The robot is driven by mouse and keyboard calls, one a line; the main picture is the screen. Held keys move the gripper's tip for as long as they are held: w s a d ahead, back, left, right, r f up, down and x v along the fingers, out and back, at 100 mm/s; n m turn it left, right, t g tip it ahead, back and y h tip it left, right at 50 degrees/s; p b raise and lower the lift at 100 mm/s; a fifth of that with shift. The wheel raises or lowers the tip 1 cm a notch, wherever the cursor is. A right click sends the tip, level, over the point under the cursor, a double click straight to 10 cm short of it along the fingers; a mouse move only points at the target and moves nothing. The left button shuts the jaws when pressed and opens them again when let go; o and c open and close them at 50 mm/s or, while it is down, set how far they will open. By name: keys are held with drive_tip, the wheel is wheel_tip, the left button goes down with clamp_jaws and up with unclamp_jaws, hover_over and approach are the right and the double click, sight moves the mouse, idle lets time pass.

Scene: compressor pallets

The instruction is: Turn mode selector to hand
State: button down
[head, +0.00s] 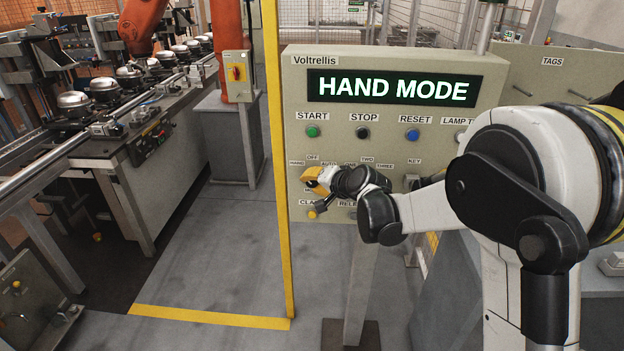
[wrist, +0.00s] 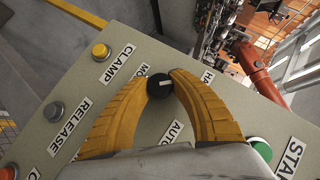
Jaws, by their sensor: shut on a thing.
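The control panel (head: 395,105) stands in front of me, and its display (head: 393,89) reads HAND MODE in lit letters. The mode selector (wrist: 160,87) is a round black knob with a pale pointer line, seen in the wrist view between labels for HAND and AUTO. My gripper (head: 313,178) is at the panel's lower left. In the wrist view its two yellow fingers (wrist: 160,84) are shut on the selector, one on each side. In the head view the gripper hides the knob.
A green START button (head: 312,132), black STOP button (head: 362,132) and blue RESET button (head: 412,134) sit above the gripper. The yellow CLAMP button (wrist: 101,52) and grey RELEASE button (wrist: 54,112) are close by. A yellow post (head: 277,150) stands left of the panel.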

drive_tip(key=shift+s, duration=0.1)
idle(0.5)
drive_tip(key=c, duration=1.1)
unclamp_jaws()
drive_tip(key=v, duration=1.2)
drive_tip(key=shift+r, duration=0.1)
drive_tip(key=s+d+n+g+h, duration=0.1)
drive_tip(key=s+d, duration=0.4)
drive_tip(key=s, duration=0.5)
drive_tip(key=s+d+f+n+g+h, duration=0.1)
drive_tip(key=s+d, duration=0.4)
drive_tip(key=s, duration=0.5)
drive_tip(key=s+d+f+n+g+h, duration=0.1)
drive_tip(key=s+d+h, duration=0.3)
drive_tip(key=s, duration=0.6)
drive_tip(key=shift+s+d+n+h, duration=0.1)
drive_tip(key=shift+d+n+h, duration=0.3)
drive_tip(key=shift+d+n, duration=0.5)
